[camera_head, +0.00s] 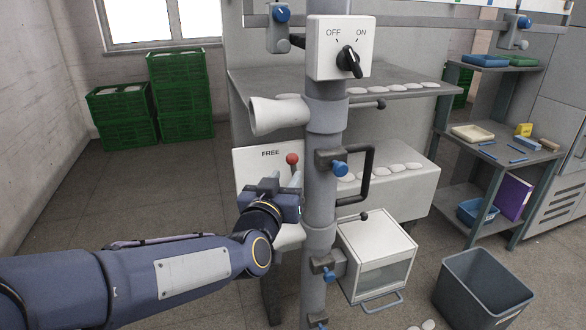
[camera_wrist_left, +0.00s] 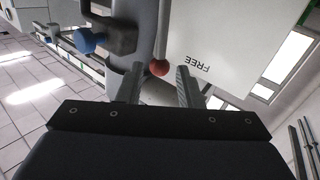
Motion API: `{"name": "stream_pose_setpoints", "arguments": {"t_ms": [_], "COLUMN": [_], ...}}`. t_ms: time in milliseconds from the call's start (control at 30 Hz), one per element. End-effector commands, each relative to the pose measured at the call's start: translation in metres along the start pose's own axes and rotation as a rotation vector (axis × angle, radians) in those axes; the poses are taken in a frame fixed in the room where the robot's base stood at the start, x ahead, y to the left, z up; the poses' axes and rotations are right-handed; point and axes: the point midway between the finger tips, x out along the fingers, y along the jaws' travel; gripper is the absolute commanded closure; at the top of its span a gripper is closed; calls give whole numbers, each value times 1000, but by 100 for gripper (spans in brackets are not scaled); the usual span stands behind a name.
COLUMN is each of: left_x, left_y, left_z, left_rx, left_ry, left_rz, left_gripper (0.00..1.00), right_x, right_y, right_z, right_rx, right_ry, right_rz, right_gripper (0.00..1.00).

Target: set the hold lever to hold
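The hold lever shows as a red ball knob (camera_head: 292,159) on a thin stem, in front of a white panel (camera_head: 250,160) marked FREE. The knob is to the right of the word FREE; no HOLD mark is visible. My left gripper (camera_head: 286,181) is just below the knob and hides the lower part of the lever. In the left wrist view the red knob (camera_wrist_left: 160,68) appears between the two spread finger tips (camera_wrist_left: 160,78), with gaps on both sides. The left gripper is open. My right gripper is not in view.
A grey vertical post (camera_head: 325,185) stands close to the right of the lever, with a blue-knobbed clamp (camera_head: 340,168) and a black handle (camera_head: 368,175). An OFF/ON switch box (camera_head: 340,48) is above. A grey bin (camera_head: 483,288) stands at lower right.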

Motion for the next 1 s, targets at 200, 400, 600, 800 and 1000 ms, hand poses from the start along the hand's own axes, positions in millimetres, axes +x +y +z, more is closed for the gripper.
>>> {"name": "stream_pose_setpoints", "arguments": {"t_ms": [200,400,600,800,1000], "left_x": [36,60,67,67,66], "left_y": [-1,-1,-1,-1,-1], "left_z": [0,1,1,1,1], "left_rx": [1,1,-2,-2,-2], "left_ry": [-5,-6,-6,-6,-6], "left_rz": [-2,-1,-1,-1,-1], "left_gripper": [67,67,67,71,98], "right_x": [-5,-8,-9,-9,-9], "right_y": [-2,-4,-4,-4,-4], "right_z": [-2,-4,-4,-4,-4], "right_rx": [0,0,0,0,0], "right_ry": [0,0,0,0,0], "right_rz": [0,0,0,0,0], "right_gripper": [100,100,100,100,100]}}
